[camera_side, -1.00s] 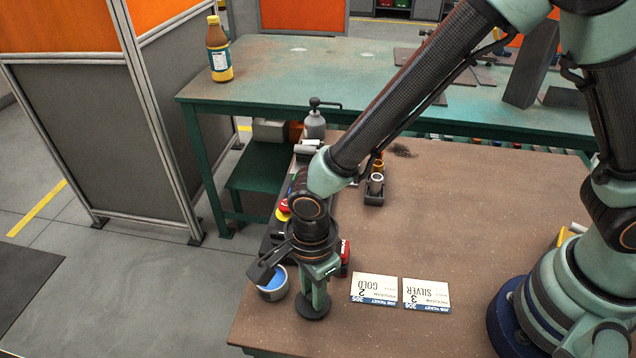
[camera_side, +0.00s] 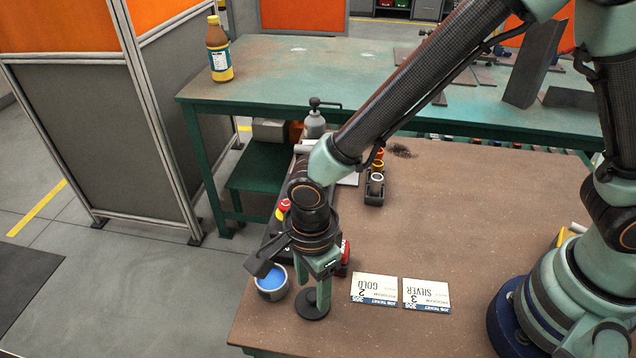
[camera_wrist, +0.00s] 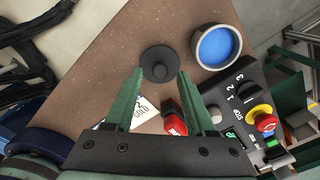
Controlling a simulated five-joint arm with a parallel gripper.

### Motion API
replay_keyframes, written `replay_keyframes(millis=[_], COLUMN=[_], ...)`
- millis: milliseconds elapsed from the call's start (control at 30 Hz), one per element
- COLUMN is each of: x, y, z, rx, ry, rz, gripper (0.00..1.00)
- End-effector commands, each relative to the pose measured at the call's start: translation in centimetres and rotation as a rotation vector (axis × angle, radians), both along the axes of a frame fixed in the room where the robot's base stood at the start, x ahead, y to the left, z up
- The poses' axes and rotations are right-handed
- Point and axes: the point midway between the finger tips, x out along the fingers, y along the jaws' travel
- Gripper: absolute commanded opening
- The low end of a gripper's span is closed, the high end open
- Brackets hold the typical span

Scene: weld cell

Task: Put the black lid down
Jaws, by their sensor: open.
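The black lid (camera_side: 311,306) is a flat round disc with a knob. It lies on the brown table beside the grey cup with a blue inside (camera_side: 272,283). My gripper (camera_side: 319,286) is directly over the lid, pointing down. In the wrist view the lid (camera_wrist: 159,64) shows just beyond and between the tips of my open gripper (camera_wrist: 160,73), with a gap at each side of its knob. The cup (camera_wrist: 215,47) is to the right of the lid there, uncovered and apart from it.
Two job cards, gold (camera_side: 374,289) and silver (camera_side: 426,295), lie right of the lid. A control panel (camera_wrist: 250,100) with a dial and a red stop button stands close by, next to a red object (camera_wrist: 174,118). The table's right middle (camera_side: 480,220) is clear.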

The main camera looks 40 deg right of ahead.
Motion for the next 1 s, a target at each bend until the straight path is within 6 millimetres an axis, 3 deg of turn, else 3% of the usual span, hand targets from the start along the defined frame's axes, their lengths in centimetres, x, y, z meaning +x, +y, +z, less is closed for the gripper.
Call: replay_keyframes(millis=[400, 667, 833, 1000], x=[0.1, 0.1, 1.5, 3.3], y=[0.1, -0.2, -2.6, -7.6], z=[8.1, 10.4, 12.3, 15.4], rx=[0.004, 0.003, 0.03, 0.049], ry=[-0.004, -0.003, -0.041, -0.134], rz=[0.0, 0.008, 0.135, 0.405], gripper=[0.55, 0.55, 0.55, 0.55])
